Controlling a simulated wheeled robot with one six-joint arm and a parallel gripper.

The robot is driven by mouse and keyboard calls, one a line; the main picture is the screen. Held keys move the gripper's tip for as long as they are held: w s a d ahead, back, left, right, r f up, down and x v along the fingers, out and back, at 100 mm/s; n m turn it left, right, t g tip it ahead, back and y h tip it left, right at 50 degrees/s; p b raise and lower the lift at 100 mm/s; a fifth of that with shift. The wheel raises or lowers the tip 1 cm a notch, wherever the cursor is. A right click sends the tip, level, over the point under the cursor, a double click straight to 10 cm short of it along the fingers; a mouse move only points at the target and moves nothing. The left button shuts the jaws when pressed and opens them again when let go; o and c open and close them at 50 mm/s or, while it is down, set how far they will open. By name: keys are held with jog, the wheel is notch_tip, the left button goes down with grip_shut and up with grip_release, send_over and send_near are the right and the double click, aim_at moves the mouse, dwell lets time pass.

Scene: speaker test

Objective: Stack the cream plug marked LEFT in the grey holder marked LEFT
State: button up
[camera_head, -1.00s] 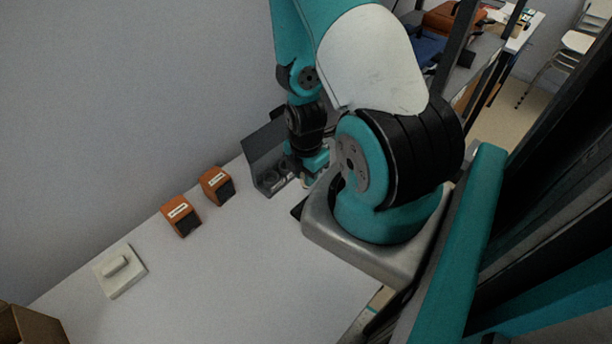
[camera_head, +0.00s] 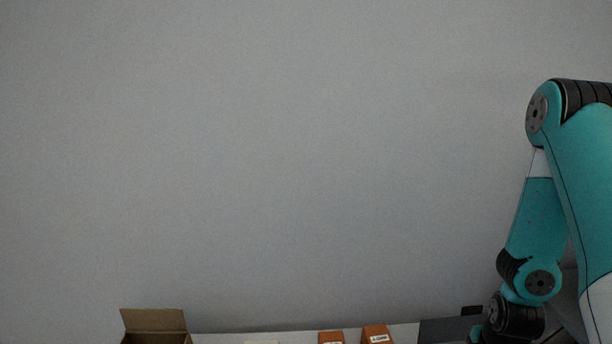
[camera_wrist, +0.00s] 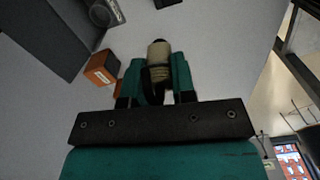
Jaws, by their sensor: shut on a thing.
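My gripper (camera_wrist: 157,68) shows in the wrist view with its teal fingers shut on a cream plug (camera_wrist: 158,50), a round piece with a dark end. Any marking on the plug cannot be read. The grey holder (camera_wrist: 58,32) shows at the upper left of the wrist view, with a round grey socket (camera_wrist: 105,12) beside its upright panel. The gripper and plug appear apart from that socket. In the head view only the top of the grey holder (camera_head: 448,329) shows at the bottom edge, left of my wrist. Its label is out of sight.
Two orange blocks (camera_head: 331,337) (camera_head: 376,333) stand left of the holder; an orange block (camera_wrist: 103,68) shows near my gripper in the wrist view. An open cardboard box (camera_head: 155,322) is at the bottom left. A plain grey wall (camera_head: 280,160) stands behind the table.

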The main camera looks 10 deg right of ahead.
jog(key=w+a+f+m+b, duration=0.3)
jog(key=w+a+m+b, duration=0.1)
jog(key=w+a+m, duration=0.2)
jog(key=w+a+f+m+b, duration=0.4)
jog(key=w+a+m, duration=0.1)
jog(key=w+m, duration=0.3)
jog(key=shift+a+m+b, duration=0.35)
jog(key=shift+m, duration=0.05)
jog(key=s+a+r+m+b, duration=0.2)
jog(key=s+a+r+b, duration=0.1)
jog(key=s+a+r, duration=0.55)
jog(key=a+f, duration=0.1)
jog(key=f, duration=0.4)
jog(key=a+f, duration=0.1)
jog(key=f, duration=0.5)
jog(key=s+a+f, duration=0.1)
jog(key=f, duration=0.5)
jog(key=shift+f+p, duration=0.3)
jog(key=shift+f, duration=1.7)
